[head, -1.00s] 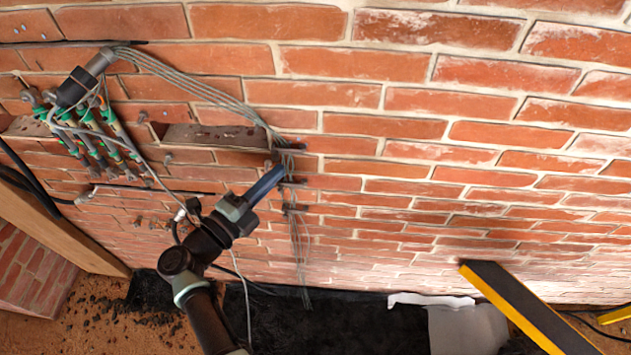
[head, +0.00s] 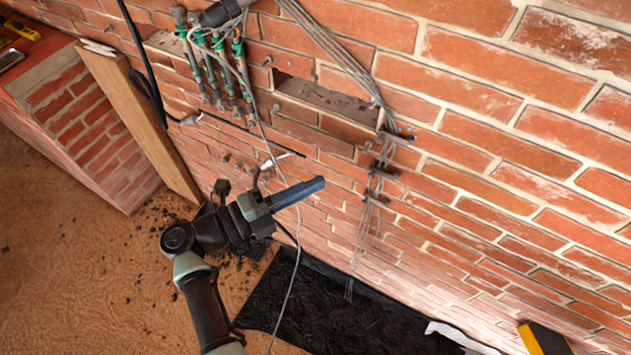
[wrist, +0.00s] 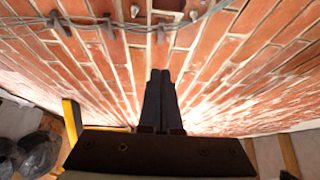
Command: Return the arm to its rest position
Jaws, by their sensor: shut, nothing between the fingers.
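My gripper (head: 298,193) is in the middle of the head view, its long dark fingers together and pointing right toward the brick wall (head: 480,160). In the wrist view my gripper (wrist: 160,76) shows its two fingers side by side and closed, with nothing between them. The fingers appear in front of the wall; I cannot tell the exact gap. My arm bends up from the bottom edge of the head view.
Grey cables (head: 365,235) hang down the wall beside a recess (head: 325,98). Green-banded pipes (head: 215,60) are above my gripper. A wooden plank (head: 140,125) leans at left. A black sheet (head: 330,310) lies along the wall's foot. Bare ground at lower left is open.

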